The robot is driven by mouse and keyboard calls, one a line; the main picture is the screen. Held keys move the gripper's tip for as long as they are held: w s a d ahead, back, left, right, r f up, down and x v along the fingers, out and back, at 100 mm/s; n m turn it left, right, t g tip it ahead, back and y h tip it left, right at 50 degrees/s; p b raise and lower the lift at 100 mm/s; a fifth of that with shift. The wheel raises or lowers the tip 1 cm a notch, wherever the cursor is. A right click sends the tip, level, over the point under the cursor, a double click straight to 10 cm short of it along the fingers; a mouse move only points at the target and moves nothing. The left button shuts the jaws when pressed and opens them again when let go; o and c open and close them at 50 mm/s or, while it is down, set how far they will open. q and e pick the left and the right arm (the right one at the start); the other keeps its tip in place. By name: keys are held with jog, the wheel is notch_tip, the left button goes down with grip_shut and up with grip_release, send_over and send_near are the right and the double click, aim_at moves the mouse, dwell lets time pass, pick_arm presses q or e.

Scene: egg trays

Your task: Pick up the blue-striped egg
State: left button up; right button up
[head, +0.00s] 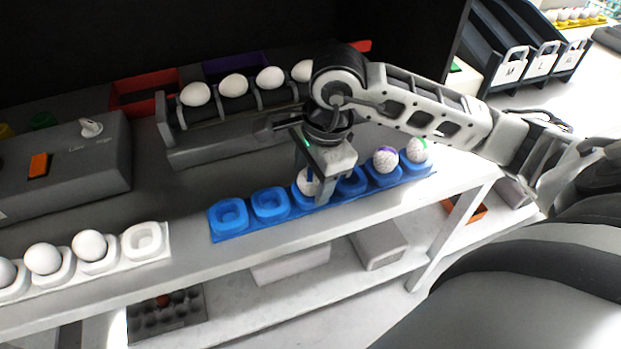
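A blue tray (240,234) lies along the front edge of the counter. One white egg (304,188), with a small bluish patch near its top, sits in a middle cup, partly hidden by my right gripper (311,182). The gripper points down with its fingers on either side of this egg. I cannot tell whether they touch it. An egg with purple marking (385,160) and an egg with green marking (418,150) sit in the cups at the right end. My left gripper is out of view.
The two left cups of the blue tray are empty. A white tray (146,256) with plain white eggs and one empty cup is at the left. A grey conveyor (215,150) with several eggs stands behind. A control box (75,165) is at the left.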

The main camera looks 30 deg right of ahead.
jog(key=c, duration=0.4)
jog(key=shift+r, duration=0.1)
